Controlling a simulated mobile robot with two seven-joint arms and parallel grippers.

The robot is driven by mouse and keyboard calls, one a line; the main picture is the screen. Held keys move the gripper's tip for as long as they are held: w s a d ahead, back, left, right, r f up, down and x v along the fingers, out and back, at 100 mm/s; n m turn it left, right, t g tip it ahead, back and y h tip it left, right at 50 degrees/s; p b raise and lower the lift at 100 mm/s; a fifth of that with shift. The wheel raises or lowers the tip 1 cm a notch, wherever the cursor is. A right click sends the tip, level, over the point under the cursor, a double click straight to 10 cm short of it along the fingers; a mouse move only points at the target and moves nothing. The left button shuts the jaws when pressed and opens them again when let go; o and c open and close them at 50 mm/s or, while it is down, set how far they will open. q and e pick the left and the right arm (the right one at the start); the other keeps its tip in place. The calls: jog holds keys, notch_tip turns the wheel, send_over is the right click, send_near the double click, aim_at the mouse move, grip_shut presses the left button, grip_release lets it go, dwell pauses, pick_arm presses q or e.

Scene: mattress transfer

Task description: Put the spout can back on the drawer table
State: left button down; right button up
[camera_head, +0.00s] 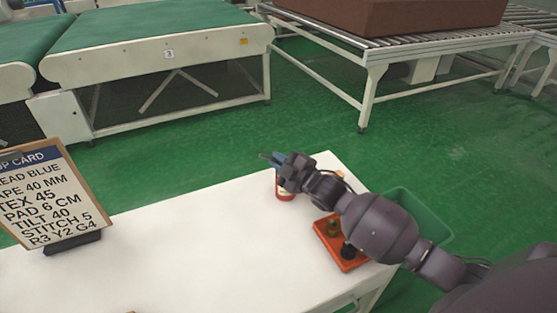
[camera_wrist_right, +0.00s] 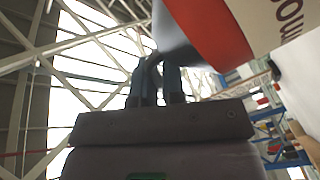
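The spout can (camera_head: 285,190), red with a pale label, shows just below my right gripper (camera_head: 275,158) near the far edge of the white table (camera_head: 190,240). In the right wrist view the can (camera_wrist_right: 225,35) is close, with a red band and a white label. My right gripper's fingers (camera_wrist_right: 156,82) are close together around a thin curved dark part that looks like the can's handle or spout. My wrist hides part of the can in the head view. I cannot tell whether its base touches the table. My left gripper is out of view.
An orange tray (camera_head: 325,229) with small dark items lies under my right forearm. A green bin (camera_head: 425,215) is beside the table's right end. A clipboard card (camera_head: 45,195) stands at the left. The table's middle is clear. Conveyors (camera_head: 160,45) stand behind.

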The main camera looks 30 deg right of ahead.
jog(key=o, duration=0.5)
jog(key=shift+c, duration=0.2)
jog(key=shift+r, duration=0.15)
jog(key=p+v, duration=0.1)
jog(key=v, duration=1.1)
jog(key=shift+s, duration=0.1)
